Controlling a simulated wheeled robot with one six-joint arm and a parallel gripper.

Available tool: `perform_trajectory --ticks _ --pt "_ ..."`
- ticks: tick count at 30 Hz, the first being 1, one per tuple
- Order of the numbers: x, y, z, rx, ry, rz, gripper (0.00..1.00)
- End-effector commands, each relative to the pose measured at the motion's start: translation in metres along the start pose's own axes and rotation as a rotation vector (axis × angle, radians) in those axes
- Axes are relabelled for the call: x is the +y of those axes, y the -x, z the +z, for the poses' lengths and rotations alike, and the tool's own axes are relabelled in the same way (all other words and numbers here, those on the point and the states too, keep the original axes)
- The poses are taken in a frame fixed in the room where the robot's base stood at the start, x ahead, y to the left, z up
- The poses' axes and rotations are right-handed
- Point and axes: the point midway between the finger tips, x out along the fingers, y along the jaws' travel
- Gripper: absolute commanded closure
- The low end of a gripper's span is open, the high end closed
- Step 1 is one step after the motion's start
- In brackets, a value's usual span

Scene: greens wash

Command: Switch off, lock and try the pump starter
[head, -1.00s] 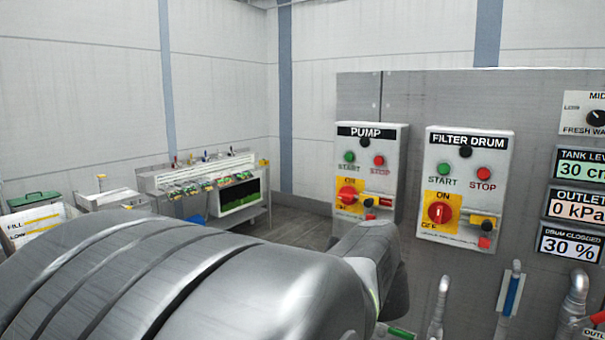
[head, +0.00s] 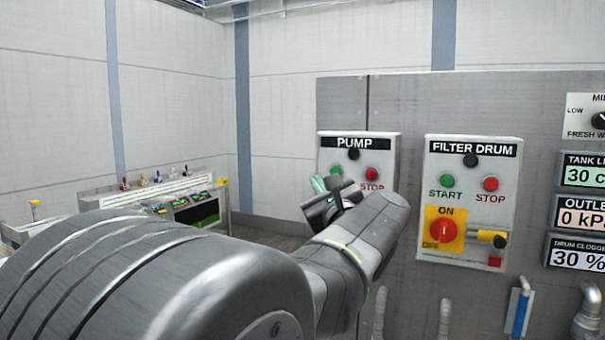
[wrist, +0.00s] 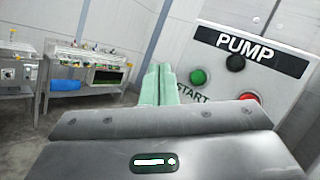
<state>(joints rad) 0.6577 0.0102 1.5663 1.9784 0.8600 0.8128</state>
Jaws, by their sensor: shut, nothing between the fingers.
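The pump starter (head: 328,155) is a pale box on the grey panel, labelled PUMP. It has a black knob or lamp, a green START button (wrist: 198,77) and a red STOP button (head: 372,174). My arm hides its lower half, including its rotary switch. My gripper (head: 319,184) is at the box's left side, near START. In the wrist view its pale green fingers (wrist: 158,84) are together and empty, pointing just left of the green button. I cannot tell whether they touch the box.
The filter drum starter (head: 432,197) is on the right, its red switch (head: 446,231) on a yellow plate. Gauges and pipes lie further right. A workbench (head: 158,192) stands at the back left. Open floor lies between bench and panel.

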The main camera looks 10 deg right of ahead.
Motion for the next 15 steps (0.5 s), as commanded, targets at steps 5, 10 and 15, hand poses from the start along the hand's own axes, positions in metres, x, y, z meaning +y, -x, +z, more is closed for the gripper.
perform_trajectory --ticks 5,10,15 --pt "-0.002 -0.004 -0.003 0.001 0.000 0.001 1.00" --pt "-0.012 -0.017 -0.012 0.002 -0.002 0.001 1.00" --pt "-0.025 -0.035 -0.024 0.002 -0.001 0.001 1.00"
